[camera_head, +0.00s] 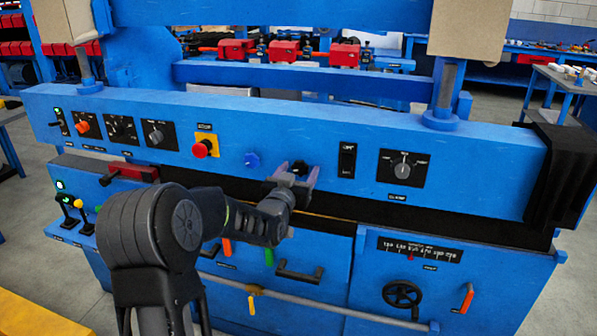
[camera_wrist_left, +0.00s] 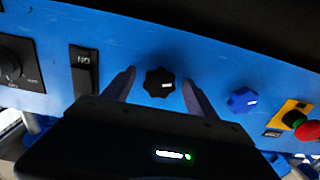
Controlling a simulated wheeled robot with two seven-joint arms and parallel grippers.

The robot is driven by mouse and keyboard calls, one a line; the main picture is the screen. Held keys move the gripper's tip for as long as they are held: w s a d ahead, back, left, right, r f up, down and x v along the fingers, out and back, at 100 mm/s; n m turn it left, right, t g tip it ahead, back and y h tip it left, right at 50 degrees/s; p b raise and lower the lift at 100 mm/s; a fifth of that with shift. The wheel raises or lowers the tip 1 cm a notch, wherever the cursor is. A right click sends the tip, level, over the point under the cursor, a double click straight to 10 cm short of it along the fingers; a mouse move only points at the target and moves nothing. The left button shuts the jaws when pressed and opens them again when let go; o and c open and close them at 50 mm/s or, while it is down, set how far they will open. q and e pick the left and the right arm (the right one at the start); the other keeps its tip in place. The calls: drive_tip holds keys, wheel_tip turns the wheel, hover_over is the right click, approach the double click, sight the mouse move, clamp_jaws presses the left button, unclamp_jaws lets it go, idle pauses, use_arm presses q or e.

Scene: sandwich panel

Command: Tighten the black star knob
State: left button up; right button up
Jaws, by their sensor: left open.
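The black star knob (camera_wrist_left: 159,82) shows in the left wrist view on the blue panel, with a short white mark on its face. In the head view the black star knob (camera_head: 299,168) is partly covered by my left gripper (camera_head: 292,178). My left gripper is open, with one finger on each side of the knob in the left wrist view (camera_wrist_left: 158,88). I see gaps between the fingers and the knob; how far the tips reach along its depth I cannot tell. My right gripper is not in view.
A blue star knob (camera_head: 252,160) sits left of the black one, then a red emergency button (camera_head: 203,148) on a yellow plate. A black rocker switch (camera_head: 347,160) and a rotary selector (camera_head: 403,169) lie to the right.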

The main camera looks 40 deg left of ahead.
use_arm(q)
drive_tip(key=c, duration=1.4)
drive_tip(key=shift+o, duration=0.2)
